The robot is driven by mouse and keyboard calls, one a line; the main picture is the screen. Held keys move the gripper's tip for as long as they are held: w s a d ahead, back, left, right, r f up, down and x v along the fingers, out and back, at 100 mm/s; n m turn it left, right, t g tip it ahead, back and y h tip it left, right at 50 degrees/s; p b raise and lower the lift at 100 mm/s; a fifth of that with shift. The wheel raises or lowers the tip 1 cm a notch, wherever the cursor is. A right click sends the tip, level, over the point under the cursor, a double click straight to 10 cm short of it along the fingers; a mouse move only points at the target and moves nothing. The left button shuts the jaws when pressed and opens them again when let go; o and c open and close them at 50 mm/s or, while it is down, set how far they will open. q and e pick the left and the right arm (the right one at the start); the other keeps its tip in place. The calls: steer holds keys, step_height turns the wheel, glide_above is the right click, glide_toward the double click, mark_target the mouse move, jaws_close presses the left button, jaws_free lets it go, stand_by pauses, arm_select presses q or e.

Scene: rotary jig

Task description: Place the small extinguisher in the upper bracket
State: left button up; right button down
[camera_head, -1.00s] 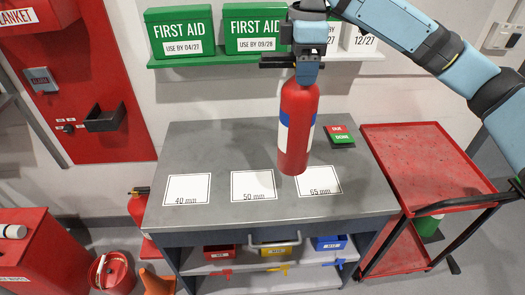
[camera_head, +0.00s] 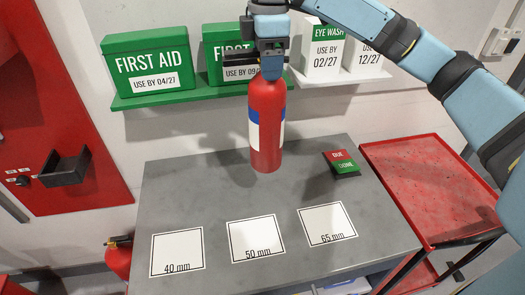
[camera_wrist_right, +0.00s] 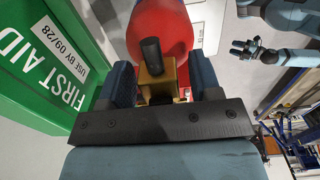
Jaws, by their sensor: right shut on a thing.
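The small extinguisher (camera_head: 267,125) is a red cylinder with a blue and white label. It hangs upright in the air over the back of the grey table. My right gripper (camera_head: 269,70) is shut on its top. The right wrist view shows the red body (camera_wrist_right: 160,30) and brass-coloured neck (camera_wrist_right: 160,80) between the dark fingers. A black open-topped bracket (camera_head: 65,170) is fixed to the red wall panel at left, well apart from the extinguisher. My left gripper is outside the head view; a dark gripper (camera_wrist_right: 247,48) at upper right in the wrist view seems to be it, its opening unclear.
Green first aid boxes (camera_head: 150,62) and white eye wash boxes (camera_head: 322,50) stand on wall shelves behind the extinguisher. The grey table (camera_head: 200,205) carries marked cards (camera_head: 255,238) and a due/done block (camera_head: 341,162). A red cart (camera_head: 420,185) stands at right.

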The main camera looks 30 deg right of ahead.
mark_target(267, 141)
step_height(267, 141, down, 20)
steer(key=shift+r, duration=0.15)
steer(key=c, duration=0.7)
jaws_free()
steer(key=shift+s, duration=0.1)
steer(key=o, duration=0.4)
